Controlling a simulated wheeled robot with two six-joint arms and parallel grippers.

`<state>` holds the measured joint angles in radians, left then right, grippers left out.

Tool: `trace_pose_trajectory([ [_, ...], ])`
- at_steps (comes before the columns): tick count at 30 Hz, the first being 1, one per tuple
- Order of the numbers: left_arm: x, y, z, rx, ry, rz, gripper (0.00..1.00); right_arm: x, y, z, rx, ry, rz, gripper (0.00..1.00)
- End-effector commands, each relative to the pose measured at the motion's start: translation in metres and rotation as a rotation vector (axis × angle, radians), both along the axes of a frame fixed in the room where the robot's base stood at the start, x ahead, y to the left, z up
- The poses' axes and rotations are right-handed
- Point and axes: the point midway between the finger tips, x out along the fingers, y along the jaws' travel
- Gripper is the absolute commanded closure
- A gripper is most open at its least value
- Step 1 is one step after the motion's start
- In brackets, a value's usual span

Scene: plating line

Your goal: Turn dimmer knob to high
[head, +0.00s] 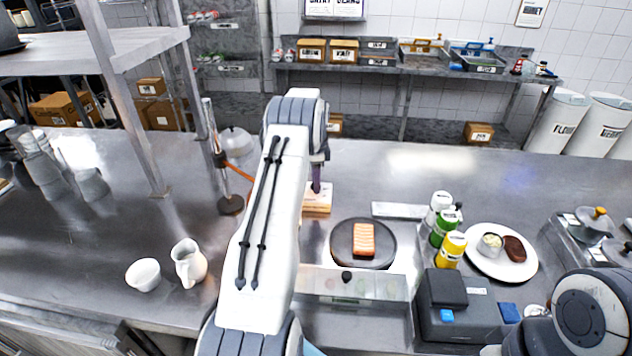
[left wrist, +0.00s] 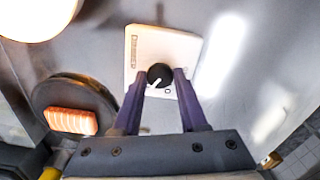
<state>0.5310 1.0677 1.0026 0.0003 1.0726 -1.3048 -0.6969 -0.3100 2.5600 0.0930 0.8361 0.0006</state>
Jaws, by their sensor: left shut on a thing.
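The dimmer is a pale plate (left wrist: 185,48) with a small label and a round black knob (left wrist: 160,72) bearing a white pointer line, in the left wrist view. The line points toward the lower left of that picture. The purple fingers of my left gripper (left wrist: 161,80) are on either side of the knob and shut on it. In the head view my left arm reaches out over the counter, and its gripper (head: 316,186) comes down on the pale dimmer block (head: 318,206); the knob is hidden there. My right arm shows at the lower right, its gripper out of sight.
A dark round plate (head: 339,242) with a salmon piece (head: 364,238) lies close to the dimmer. Several bottles (head: 451,249) and a white plate (head: 483,264) stand to the right. A jug (head: 188,264) and white bowl (head: 144,274) stand at left.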

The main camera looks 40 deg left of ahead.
Motion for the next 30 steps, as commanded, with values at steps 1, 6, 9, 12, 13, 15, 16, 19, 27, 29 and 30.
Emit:
trace_pose_trajectory([
  [1, 0.004, 0.000, 0.003, 0.005, -0.012, -0.003, 1.00, 0.000, 0.000, 0.000, 0.000, 0.000, 0.000, 1.00],
  [6, 0.004, 0.000, 0.004, 0.005, -0.012, -0.003, 1.00, 0.000, 0.000, 0.000, 0.000, 0.000, 0.000, 1.00],
  [9, 0.004, 0.000, 0.004, 0.005, -0.012, -0.003, 0.54, 0.000, 0.000, 0.000, 0.000, 0.000, 0.000, 1.00],
  [12, 0.003, 0.000, 0.003, 0.005, -0.011, -0.002, 0.28, 0.000, 0.000, 0.000, 0.000, 0.000, 0.000, 1.00],
  [13, 0.003, 0.000, 0.003, 0.004, -0.010, -0.002, 0.28, 0.000, 0.000, 0.000, 0.000, 0.000, 0.000, 1.00],
  [15, 0.002, 0.001, 0.002, 0.004, -0.008, -0.001, 0.28, 0.000, 0.000, 0.000, 0.000, 0.000, 0.000, 1.00],
  [16, 0.002, 0.001, 0.002, 0.004, -0.006, -0.001, 0.28, 0.000, 0.000, 0.000, 0.000, 0.000, 0.000, 1.00],
  [19, 0.001, 0.001, 0.001, 0.002, -0.005, 0.000, 0.28, 0.000, 0.000, 0.000, 0.000, 0.000, 0.000, 1.00],
  [27, 0.002, 0.001, 0.024, 0.005, -0.008, 0.000, 0.28, 0.000, 0.000, -0.009, 0.000, 0.000, 0.000, 1.00],
  [29, 0.002, 0.001, 0.035, 0.005, -0.009, 0.000, 0.28, 0.000, 0.000, -0.012, 0.000, 0.000, 0.000, 1.00],
  [30, 0.002, 0.001, 0.044, 0.005, -0.009, 0.000, 0.28, 0.000, 0.000, -0.014, 0.000, 0.000, 0.001, 1.00],
])
